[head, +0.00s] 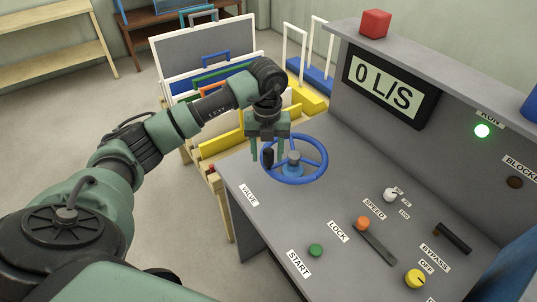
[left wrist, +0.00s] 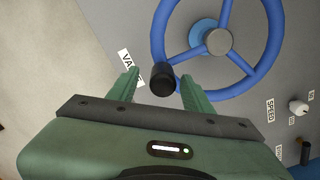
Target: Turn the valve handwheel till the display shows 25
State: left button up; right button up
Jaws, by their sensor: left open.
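The blue valve handwheel (head: 318,152) stands on the grey console top, with a grey hub and a black knob (head: 268,158) on its rim. In the left wrist view the wheel (left wrist: 272,40) fills the top, and the black knob (left wrist: 163,80) shows between the fingertips. My left gripper (head: 268,148) is open over the near left part of the rim, one finger on each side of the knob; I cannot tell whether they touch it. In the left wrist view my left gripper (left wrist: 160,85) is also open. The display (head: 388,86) reads 0 L/S. My right gripper is not in view.
A green lamp (head: 482,131) is lit. A rack of panels (head: 205,45) stands behind my left arm.

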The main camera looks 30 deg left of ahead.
pick_arm(q)
jog(key=shift+w+f, duration=0.2)
jog(key=shift+f, duration=1.2)
jog(key=c, duration=0.9)
grip_shut()
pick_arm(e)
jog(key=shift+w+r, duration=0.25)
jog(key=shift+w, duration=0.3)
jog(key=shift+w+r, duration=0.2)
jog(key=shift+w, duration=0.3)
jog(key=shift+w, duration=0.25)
